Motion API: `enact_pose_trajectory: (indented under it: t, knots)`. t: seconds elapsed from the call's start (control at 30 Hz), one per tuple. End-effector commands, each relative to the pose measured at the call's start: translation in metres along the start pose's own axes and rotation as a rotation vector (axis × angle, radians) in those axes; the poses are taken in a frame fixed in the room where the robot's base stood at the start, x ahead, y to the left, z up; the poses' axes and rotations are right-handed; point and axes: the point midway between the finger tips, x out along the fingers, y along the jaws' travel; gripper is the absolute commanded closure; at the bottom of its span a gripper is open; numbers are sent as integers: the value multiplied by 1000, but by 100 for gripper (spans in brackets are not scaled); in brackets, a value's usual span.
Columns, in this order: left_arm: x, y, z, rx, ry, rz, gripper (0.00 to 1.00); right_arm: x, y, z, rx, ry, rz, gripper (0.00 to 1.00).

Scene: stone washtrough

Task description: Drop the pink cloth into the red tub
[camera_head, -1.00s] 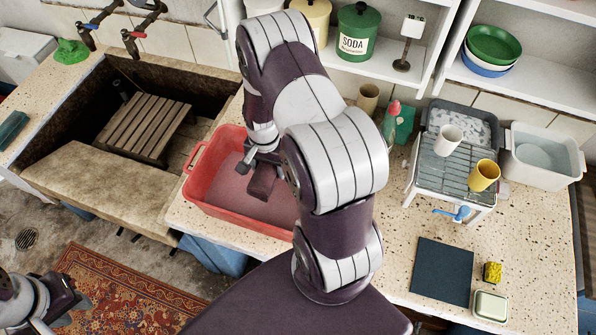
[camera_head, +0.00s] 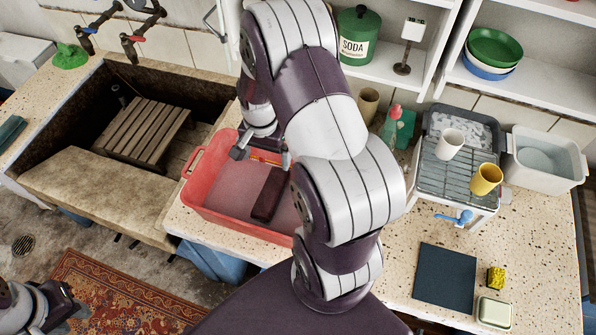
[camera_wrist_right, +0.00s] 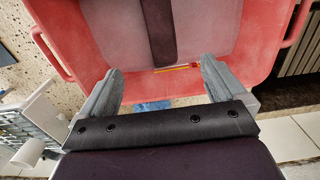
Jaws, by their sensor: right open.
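The red tub (camera_head: 212,212) stands on the counter right of the stone trough and fills much of the right wrist view (camera_wrist_right: 92,42). Inside it lies a dark maroon bar-shaped thing (camera_head: 268,195), also seen in the right wrist view (camera_wrist_right: 160,28). The rest of the tub's inside looks pale pinkish; I cannot tell whether this is cloth or water. I make out no clear pink cloth elsewhere. My right gripper (camera_wrist_right: 158,85) is open and empty above the tub's far side, as the head view (camera_head: 262,158) shows. My left gripper (camera_head: 68,300) is at the lower left, its jaws unclear.
A thin yellow-and-red stick (camera_wrist_right: 176,68) shows at the tub. The stone trough (camera_head: 95,185) holds a wooden slatted board (camera_head: 145,130). A dish rack (camera_head: 455,175) with cups and a white basin (camera_head: 545,160) stand right. A dark mat (camera_head: 445,275) lies on the counter.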

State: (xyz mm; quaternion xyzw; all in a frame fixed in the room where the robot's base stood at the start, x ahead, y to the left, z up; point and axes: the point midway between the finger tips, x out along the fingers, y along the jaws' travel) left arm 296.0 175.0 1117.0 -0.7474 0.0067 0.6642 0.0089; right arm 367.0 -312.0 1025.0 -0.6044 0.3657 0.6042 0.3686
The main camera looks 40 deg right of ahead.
Motion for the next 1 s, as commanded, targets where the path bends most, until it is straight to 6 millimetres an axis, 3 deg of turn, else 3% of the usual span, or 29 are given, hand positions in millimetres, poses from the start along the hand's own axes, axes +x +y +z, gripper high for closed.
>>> enact_pose_trajectory:
  t: [0.1,0.3,0.83,0.93,1.0]
  knots:
    - [6,0,1,0,0,0,67,-27,0,-1,0,3,-3,3]
    - [9,0,1,0,0,0,67,-53,1,0,0,-1,-1,3]
    - [8,0,1,0,0,0,67,-56,1,0,-6,-2,0,3]
    - [8,0,1,0,0,0,67,-52,1,0,-122,10,-9,3]
    - [8,0,1,0,0,0,67,-51,10,15,-305,17,-12,3]
